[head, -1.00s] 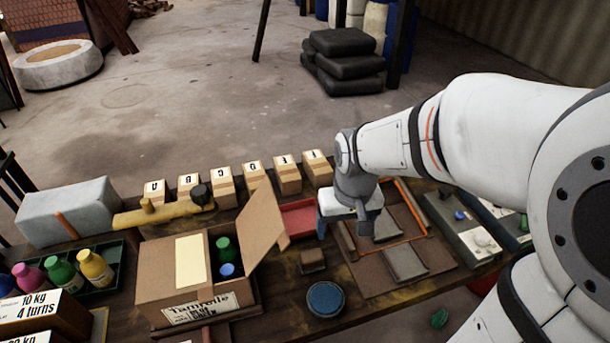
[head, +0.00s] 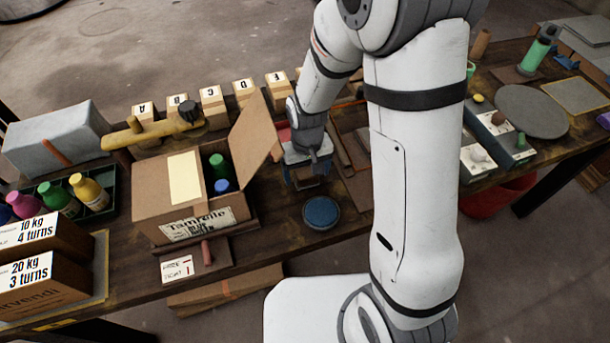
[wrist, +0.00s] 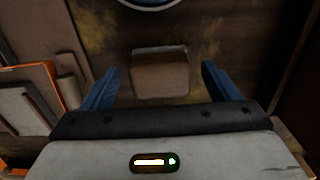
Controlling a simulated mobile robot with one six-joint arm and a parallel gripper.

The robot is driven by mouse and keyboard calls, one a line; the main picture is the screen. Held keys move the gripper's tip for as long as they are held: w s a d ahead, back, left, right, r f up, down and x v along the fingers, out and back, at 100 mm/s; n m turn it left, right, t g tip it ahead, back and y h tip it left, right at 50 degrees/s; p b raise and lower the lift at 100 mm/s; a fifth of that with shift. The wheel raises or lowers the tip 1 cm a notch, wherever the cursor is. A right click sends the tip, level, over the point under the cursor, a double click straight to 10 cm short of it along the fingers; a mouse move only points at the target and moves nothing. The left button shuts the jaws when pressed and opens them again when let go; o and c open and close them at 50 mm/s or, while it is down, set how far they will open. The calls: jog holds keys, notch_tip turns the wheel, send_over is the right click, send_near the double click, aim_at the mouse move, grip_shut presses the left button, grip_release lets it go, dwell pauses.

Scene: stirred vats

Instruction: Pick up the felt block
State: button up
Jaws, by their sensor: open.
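The felt block, which I take to be the small brown block (wrist: 160,75), lies on the dark wooden table in the wrist view. My gripper (wrist: 161,70) is open, with one blue finger to each side of the block in that picture. There are gaps between the fingers and the block, and I see no contact. How far the fingertips are above the table is hard to tell.
A round blue disc (head: 321,212) lies just in front of my gripper. The open carton (head: 170,210) with its raised flap stands close on the left. Lettered boxes (head: 244,95) line the back. A red tray (head: 283,136) sits behind my gripper.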

aim_at(307, 171)
jog(key=shift+f, duration=0.5)
jog(key=c, duration=1.1)
notch_tip(307, 171, up, 10)
jog(key=shift+r+p, duration=0.1)
jog(key=shift+p, duration=0.3)
jog(key=o, duration=0.4)
jog(key=shift+c, duration=1.3)
